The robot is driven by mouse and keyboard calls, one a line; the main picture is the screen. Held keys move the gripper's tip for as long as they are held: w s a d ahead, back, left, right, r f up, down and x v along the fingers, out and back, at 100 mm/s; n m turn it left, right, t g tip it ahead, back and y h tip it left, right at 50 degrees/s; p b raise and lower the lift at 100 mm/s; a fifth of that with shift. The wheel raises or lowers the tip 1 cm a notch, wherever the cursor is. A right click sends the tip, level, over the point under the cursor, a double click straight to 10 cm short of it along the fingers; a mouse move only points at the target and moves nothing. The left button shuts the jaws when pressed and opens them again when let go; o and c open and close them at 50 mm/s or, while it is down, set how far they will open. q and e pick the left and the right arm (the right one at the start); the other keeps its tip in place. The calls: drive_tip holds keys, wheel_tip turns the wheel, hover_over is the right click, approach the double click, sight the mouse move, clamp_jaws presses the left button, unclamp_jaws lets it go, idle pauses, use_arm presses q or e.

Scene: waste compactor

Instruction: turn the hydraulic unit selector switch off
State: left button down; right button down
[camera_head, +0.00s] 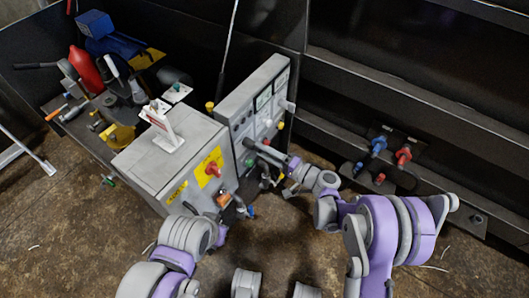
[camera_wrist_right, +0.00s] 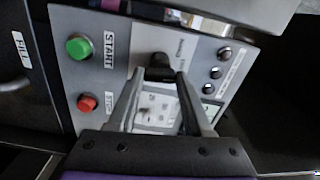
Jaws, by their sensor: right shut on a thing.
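The black selector switch (camera_wrist_right: 159,66) sits on the grey control panel (camera_wrist_right: 120,25) in the right wrist view. My right gripper (camera_wrist_right: 160,76) has one finger on each side of the switch and is shut on it. In the head view my right gripper (camera_head: 252,146) reaches the lower part of the upright panel (camera_head: 243,101), and its fingers hide the switch there. My left arm comes in low at the left beside the grey cabinet; its fingers are too small and cluttered to read.
A green START button (camera_wrist_right: 79,47) and a red button (camera_wrist_right: 87,103) lie left of the switch; several dark buttons (camera_wrist_right: 216,73) lie right. The grey cabinet (camera_head: 165,150) with a red knob (camera_head: 213,169) stands left of the panel. Hydraulic couplings (camera_head: 403,156) are at the right wall.

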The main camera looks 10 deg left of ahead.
drive_tip(key=shift+m, duration=0.6)
drive_tip(key=shift+c, duration=1.6)
unclamp_jaws()
drive_tip(key=shift+d, duration=0.1)
drive_tip(key=v, duration=1)
drive_tip(key=shift+d, duration=0.3)
drive_tip(key=shift+s+r, duration=0.1)
drive_tip(key=shift+s, duration=0.05)
